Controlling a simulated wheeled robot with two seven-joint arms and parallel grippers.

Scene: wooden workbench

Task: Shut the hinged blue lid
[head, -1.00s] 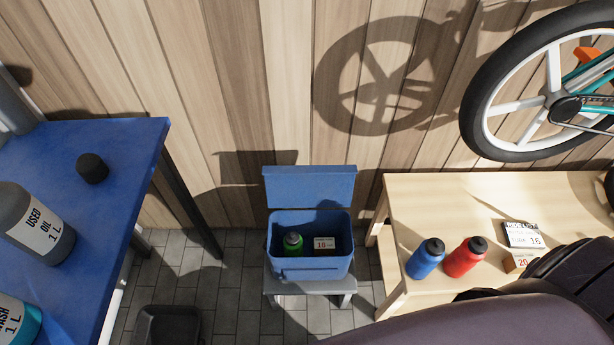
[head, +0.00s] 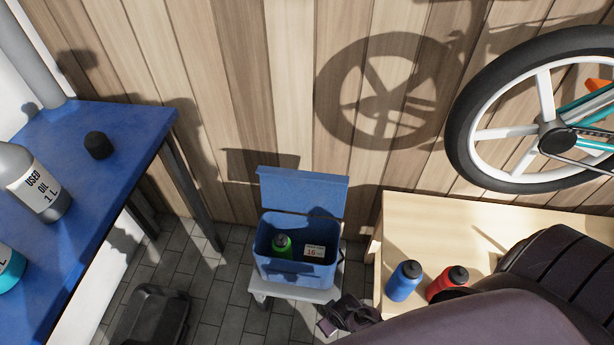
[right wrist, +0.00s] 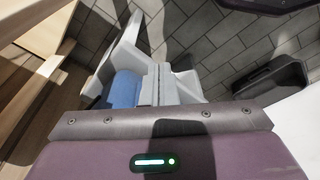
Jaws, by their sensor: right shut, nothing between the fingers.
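The blue lid (head: 302,192) stands open, upright at the back of the blue box (head: 290,272) in the head view. The box sits on a small light grey stool (head: 270,287) and holds a green bottle (head: 281,245) and a small white-labelled box (head: 315,252). My right gripper (head: 345,314) is low, just right of the stool and apart from the lid. In the right wrist view its closed fingers (right wrist: 156,85) show with nothing between them, and a blue patch, probably the blue box (right wrist: 124,88), shows beside them. My left gripper is out of view.
A blue table (head: 95,215) with bottles stands at left. A wooden bench (head: 430,225) at right carries a blue bottle (head: 404,281) and a red bottle (head: 447,284). A black tray (head: 152,315) lies on the tiled floor. A bicycle wheel (head: 545,135) hangs above the bench.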

